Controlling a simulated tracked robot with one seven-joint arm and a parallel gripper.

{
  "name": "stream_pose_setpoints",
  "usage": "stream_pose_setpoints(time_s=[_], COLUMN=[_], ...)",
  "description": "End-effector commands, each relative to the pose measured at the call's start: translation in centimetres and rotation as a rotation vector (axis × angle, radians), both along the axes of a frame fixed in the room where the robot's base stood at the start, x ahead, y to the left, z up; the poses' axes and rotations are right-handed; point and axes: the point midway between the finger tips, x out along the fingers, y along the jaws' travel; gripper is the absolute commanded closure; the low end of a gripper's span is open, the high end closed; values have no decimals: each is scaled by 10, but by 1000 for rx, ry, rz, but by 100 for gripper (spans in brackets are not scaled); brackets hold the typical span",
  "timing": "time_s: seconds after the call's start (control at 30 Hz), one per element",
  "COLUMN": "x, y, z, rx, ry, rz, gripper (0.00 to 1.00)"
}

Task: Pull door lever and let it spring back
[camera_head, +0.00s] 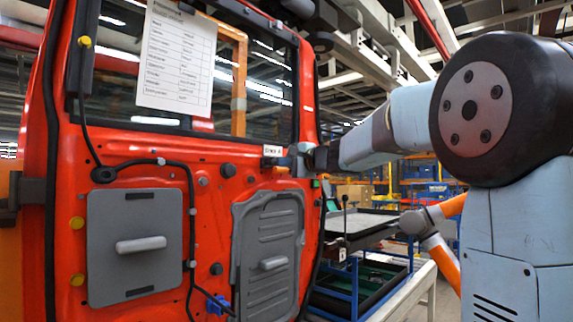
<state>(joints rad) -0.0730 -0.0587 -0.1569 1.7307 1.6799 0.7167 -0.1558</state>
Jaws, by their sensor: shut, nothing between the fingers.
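The red door (215,165) stands upright on the left, with a window in its upper half and two grey panels below. My arm reaches from the right to the door's right edge. My gripper (305,155) is small and dark there, just right of a small white label (272,150). Its fingers are shut. Small grey parts by the label sit close to the fingertips; I cannot tell which of them is the door lever or whether the gripper touches it. My arm's end partly hides this spot.
A paper sheet (176,58) hangs over the window. A black cable (190,215) runs down the door. A blue-framed bench with trays (362,228) stands behind, right of the door.

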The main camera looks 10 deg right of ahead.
Motion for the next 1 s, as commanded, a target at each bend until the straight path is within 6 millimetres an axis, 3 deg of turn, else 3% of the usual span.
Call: stream_pose_setpoints(time_s=[1.0], x=[5], y=[-49], z=[0], rx=[0], ry=[0], rz=[-1], gripper=[100])
